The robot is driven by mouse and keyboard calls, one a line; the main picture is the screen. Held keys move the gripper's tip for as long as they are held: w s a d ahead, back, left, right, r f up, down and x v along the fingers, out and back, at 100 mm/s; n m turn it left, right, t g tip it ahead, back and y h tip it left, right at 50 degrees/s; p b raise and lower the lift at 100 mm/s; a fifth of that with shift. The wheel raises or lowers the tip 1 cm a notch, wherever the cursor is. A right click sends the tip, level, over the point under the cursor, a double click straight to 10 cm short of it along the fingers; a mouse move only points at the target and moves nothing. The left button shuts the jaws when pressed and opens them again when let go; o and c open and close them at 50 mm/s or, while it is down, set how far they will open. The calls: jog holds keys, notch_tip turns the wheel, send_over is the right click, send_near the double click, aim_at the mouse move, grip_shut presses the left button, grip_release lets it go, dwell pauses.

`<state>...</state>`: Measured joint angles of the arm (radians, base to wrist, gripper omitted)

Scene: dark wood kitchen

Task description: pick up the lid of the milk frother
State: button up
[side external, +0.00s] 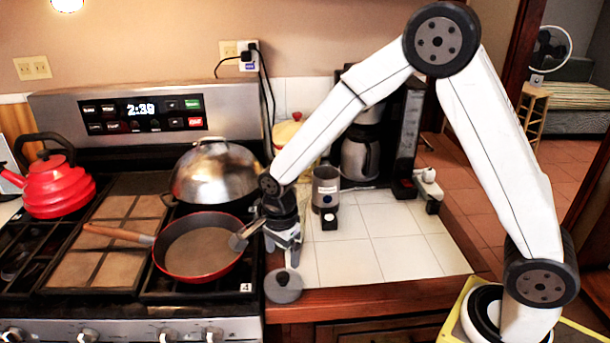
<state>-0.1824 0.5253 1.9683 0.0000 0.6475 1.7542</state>
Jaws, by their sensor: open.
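The lid (284,290) is a round dark grey disc with a small dark knob on top. It appears near the front left edge of the tiled counter, just right of the stove. The milk frother (326,190) looks to be the grey-brown metal cup standing upright farther back on the counter. My gripper (284,256) points down just above and behind the lid in the picture. Its fingers are open with nothing seen between them. I cannot tell whether a fingertip touches the lid.
A red-rimmed pan (198,252) sits on the stove, its right side close to my gripper. A domed steel lid (212,172) stands behind it. A coffee maker (362,155) is at the counter's back. The tiles (395,255) at front right are clear.

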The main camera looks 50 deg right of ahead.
aim_at(283, 276)
jog(key=shift+f, duration=0.7)
jog(key=shift+a+f, duration=0.15)
jog(key=shift+f, duration=2.45)
jog(key=shift+c, duration=0.2)
grip_shut()
jog(key=shift+r, duration=0.15)
jog(key=shift+r, duration=0.75)
jog(key=s+d+r, duration=0.2)
jog(key=s+r, duration=0.9)
jog(key=s, duration=0.3)
jog(key=shift+r, duration=0.15)
